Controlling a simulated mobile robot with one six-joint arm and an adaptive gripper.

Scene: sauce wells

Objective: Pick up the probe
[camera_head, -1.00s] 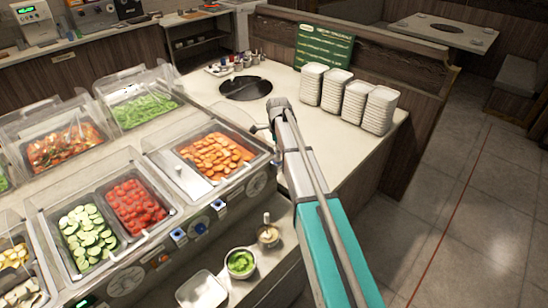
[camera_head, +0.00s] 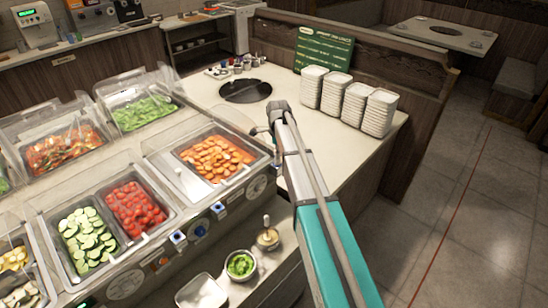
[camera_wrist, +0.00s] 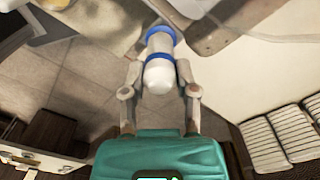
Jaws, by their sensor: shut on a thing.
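In the wrist view, my gripper (camera_wrist: 159,70) is shut on the probe (camera_wrist: 159,76), a white rounded cylinder with blue bands, one near its far end. One finger lies on each side of it. The probe's near end is rounded and points towards the camera. Its far tip is hard to make out against the pale surfaces. In the head view my arm runs up from the bottom, and I cannot make out the gripper or the probe there.
Food pans sit in the counter at left, one with orange slices (camera_head: 215,157). A round dark well (camera_head: 245,91) is in the worktop (camera_head: 310,158), near stacks of white dishes (camera_head: 355,104).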

